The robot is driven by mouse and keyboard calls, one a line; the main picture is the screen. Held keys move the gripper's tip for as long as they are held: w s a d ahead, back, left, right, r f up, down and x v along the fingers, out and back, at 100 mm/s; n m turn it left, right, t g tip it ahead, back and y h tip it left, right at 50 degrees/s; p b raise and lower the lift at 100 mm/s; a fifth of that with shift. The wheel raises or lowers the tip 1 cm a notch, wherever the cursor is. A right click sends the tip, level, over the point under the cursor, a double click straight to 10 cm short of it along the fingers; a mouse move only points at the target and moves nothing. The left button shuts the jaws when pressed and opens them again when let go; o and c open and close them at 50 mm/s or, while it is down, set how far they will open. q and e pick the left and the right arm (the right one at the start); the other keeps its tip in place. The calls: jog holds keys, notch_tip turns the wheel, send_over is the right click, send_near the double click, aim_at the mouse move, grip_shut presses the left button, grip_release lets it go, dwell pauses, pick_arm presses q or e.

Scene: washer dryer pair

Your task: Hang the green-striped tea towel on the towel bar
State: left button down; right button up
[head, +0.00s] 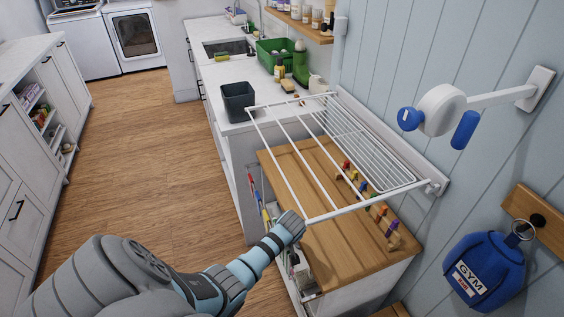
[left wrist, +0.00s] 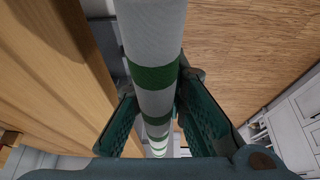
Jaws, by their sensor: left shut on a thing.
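The drying rack (head: 296,160) juts out from the wall over the wooden worktop. It has thin white bars and nothing hangs on them. My left gripper (head: 290,222) is at the rack's front left corner. In the left wrist view its dark green fingers (left wrist: 157,105) are shut on a long white thing with green bands, which I take to be the green-striped tea towel (left wrist: 152,45). It looks narrow and tube-like there, and runs off the top edge. In the head view I cannot make the towel out. My right gripper is not in view.
Small coloured items (head: 372,192) stand on the wooden worktop (head: 285,170) under the rack. A dark bin (head: 238,101) and a green crate (head: 277,52) stand on the counter behind. A white wall arm (head: 440,108) and a blue GYM bag (head: 484,270) are at the right. The wooden floor at the left is clear.

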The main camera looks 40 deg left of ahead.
pick_arm(q)
jog(key=shift+f, duration=0.65)
jog(key=shift+r, duration=0.1)
jog(key=shift+s, duration=0.1)
notch_tip(320, 180, down, 9)
jog(key=b, duration=0.7)
jog(key=shift+r, duration=0.15)
dwell(1.1)
